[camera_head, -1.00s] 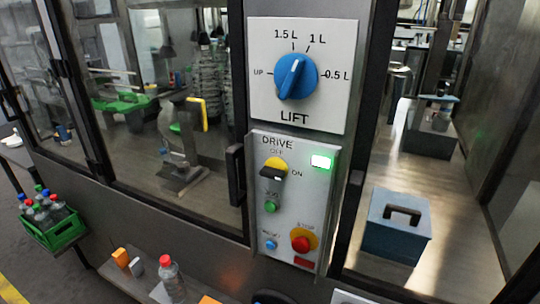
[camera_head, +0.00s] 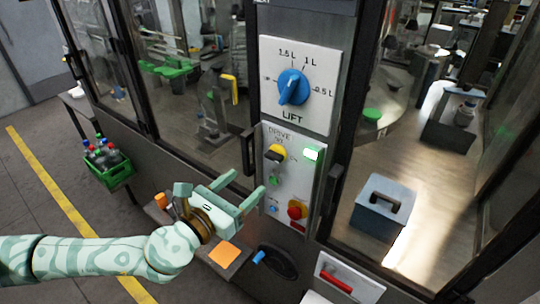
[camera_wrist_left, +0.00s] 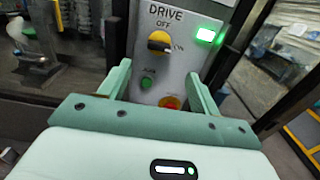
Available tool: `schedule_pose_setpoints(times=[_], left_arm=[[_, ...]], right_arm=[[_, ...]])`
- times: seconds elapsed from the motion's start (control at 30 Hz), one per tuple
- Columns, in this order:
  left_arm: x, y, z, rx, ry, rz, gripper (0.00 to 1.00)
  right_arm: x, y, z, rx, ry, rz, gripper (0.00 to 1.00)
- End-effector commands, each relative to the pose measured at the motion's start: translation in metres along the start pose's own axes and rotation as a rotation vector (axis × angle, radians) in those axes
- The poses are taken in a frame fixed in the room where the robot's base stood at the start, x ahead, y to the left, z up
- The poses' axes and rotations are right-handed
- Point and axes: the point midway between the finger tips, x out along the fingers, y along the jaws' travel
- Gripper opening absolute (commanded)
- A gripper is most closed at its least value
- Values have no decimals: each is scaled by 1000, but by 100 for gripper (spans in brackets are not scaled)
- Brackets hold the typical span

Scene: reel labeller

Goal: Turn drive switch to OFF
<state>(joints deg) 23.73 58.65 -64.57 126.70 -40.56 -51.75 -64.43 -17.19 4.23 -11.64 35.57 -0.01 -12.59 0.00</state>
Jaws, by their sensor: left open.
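The drive switch (camera_head: 276,154) is a black knob on a yellow round base, high on the grey DRIVE panel (camera_head: 298,180). OFF is marked above it and ON to its right. In the left wrist view the drive switch (camera_wrist_left: 160,43) shows between my fingers, with its black handle turned toward ON. A green lamp (camera_head: 311,153) beside it is lit. My left gripper (camera_head: 246,187) is open and empty in front of the panel, below and left of the switch, apart from it. My right gripper is not in view.
The blue LIFT dial (camera_head: 292,87) sits above the panel. A red stop button (camera_head: 297,210) and a green button (camera_head: 273,181) lie below the switch. A black door handle (camera_head: 248,152) stands close on the left. A crate of bottles (camera_head: 108,170) is at far left.

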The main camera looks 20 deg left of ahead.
Motion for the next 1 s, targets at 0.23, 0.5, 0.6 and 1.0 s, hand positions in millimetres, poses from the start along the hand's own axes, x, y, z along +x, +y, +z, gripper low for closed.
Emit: schedule_pose_setpoints(times=[0.23,0.5,0.6,1.0], left_arm=[[64,0,2,-1,-2,1,63],[101,0,1,-2,0,1,63],[105,0,0,-2,1,1,63],[106,1,0,-3,1,1,21]], right_arm=[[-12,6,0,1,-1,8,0],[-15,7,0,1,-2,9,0],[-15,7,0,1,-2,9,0],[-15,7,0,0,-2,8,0]])
